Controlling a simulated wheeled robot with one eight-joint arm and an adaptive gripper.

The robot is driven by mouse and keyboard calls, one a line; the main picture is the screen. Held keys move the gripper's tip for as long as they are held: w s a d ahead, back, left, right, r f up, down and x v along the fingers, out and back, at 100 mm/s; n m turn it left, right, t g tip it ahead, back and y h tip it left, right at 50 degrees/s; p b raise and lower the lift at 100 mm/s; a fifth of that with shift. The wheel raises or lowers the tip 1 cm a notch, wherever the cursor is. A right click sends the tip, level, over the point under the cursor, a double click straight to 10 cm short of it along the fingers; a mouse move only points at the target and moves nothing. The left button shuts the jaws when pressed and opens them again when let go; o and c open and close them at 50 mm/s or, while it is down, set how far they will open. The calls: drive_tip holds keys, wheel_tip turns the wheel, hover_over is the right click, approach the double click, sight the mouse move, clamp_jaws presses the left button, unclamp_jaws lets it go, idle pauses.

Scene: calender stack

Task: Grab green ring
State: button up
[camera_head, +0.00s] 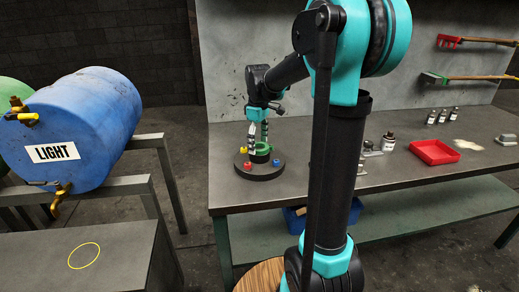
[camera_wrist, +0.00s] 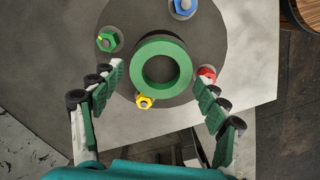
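The green ring (camera_wrist: 161,70) lies on a round dark base (camera_wrist: 147,17) in the wrist view. In the head view the green ring (camera_head: 261,151) shows partly behind my fingers, on the dark base (camera_head: 259,171) on the workbench. My gripper (camera_wrist: 160,100) is open, its two green-padded fingers apart on the left and right below the ring's middle. In the head view my gripper (camera_head: 257,142) points down at the ring. Whether the fingers touch the ring cannot be told.
Around the ring on the base are a yellow nut (camera_wrist: 145,102), a red nut (camera_wrist: 207,73), a blue nut (camera_wrist: 182,8) and a green nut (camera_wrist: 108,40). A red tray (camera_head: 434,153) and small bottles (camera_head: 442,116) stand further right on the bench. A blue barrel (camera_head: 84,128) is at left.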

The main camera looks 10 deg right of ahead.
drive_tip(key=c, duration=0.9)
drive_tip(key=shift+r, duration=0.1)
